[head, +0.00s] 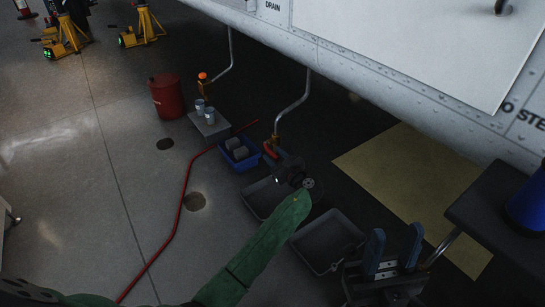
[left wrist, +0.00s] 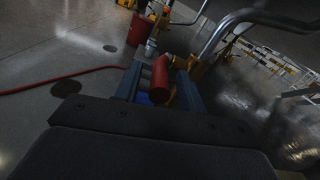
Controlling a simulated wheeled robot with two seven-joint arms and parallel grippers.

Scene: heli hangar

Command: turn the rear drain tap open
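Two bent drain pipes with taps hang from the grey aircraft belly. The nearer tap (head: 276,139) has a red lever handle (head: 269,149). The farther tap (head: 204,88) has an orange-red handle. My left gripper (head: 275,154) is at the nearer tap, partly hiding it. In the left wrist view the red handle (left wrist: 160,82) stands between the two blue-grey fingers (left wrist: 160,90), which look apart with gaps beside it; contact cannot be made out. The silver pipe (left wrist: 245,18) rises beyond. My right gripper (head: 394,247) is open and empty at lower right, away from the taps.
Grey trays (head: 325,238) and a blue bin (head: 240,158) lie below the nearer tap. Cans stand on a grey box (head: 210,126) under the farther tap. A red bucket (head: 166,97), red hose (head: 184,190) and yellow jacks (head: 143,28) are left. Open floor lies left.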

